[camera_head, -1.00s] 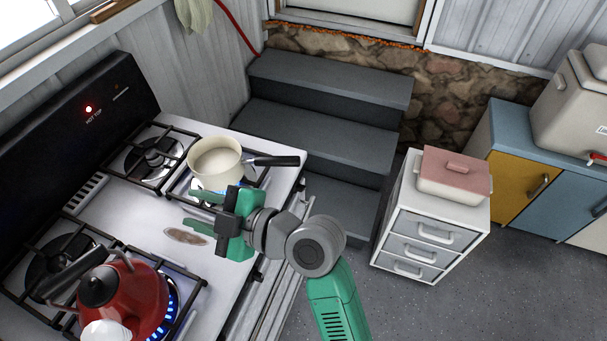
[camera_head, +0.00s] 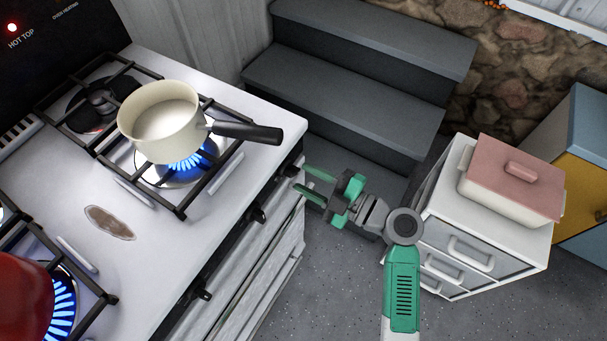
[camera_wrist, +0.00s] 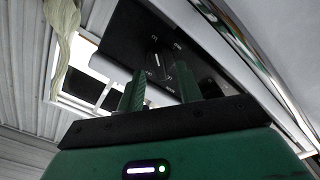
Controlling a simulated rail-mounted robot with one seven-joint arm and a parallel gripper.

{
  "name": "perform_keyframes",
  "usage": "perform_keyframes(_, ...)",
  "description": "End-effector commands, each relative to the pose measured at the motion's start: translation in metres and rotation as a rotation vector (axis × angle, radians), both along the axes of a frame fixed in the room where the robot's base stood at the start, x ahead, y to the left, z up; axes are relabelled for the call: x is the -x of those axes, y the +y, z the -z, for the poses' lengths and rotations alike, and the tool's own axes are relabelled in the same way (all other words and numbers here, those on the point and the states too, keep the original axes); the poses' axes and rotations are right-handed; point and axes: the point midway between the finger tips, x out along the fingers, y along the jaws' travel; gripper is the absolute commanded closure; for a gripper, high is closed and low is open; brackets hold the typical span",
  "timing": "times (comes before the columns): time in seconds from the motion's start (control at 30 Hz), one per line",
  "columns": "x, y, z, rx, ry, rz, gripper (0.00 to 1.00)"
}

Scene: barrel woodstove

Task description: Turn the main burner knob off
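My gripper (camera_head: 300,177) is beside the stove's front edge, its two green fingers apart and pointing at the front panel. A dark knob (camera_head: 297,165) shows just past the fingertips, partly hidden. In the wrist view, a round dial with a pale pointer line and markings (camera_wrist: 157,61) lies ahead, between the open fingers (camera_wrist: 163,72). I see no contact. More knobs sit along the stove front, one in the middle (camera_head: 258,213) and one nearer (camera_head: 206,290). Blue flame (camera_head: 187,162) burns under the cream pot (camera_head: 165,125). I cannot read which knob is the main one.
The pot's dark handle (camera_head: 248,132) sticks out over the stove edge above my gripper. A red kettle (camera_head: 22,300) sits by another lit burner. Grey steps (camera_head: 345,105) stand behind, and a white drawer unit (camera_head: 480,235) with a pink-lidded dish (camera_head: 515,172) is at right.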

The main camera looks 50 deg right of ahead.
Motion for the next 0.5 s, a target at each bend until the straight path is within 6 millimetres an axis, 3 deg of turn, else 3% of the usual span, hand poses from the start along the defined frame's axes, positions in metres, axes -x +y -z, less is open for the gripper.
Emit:
perform_keyframes(0.17,-0.019,0.004,0.001,-0.001,0.001,-0.001,0.65)
perform_keyframes(0.43,-0.021,0.004,0.000,-0.001,0.001,0.001,0.65)
perform_keyframes(0.5,-0.021,0.004,0.000,-0.001,0.001,0.001,0.76)
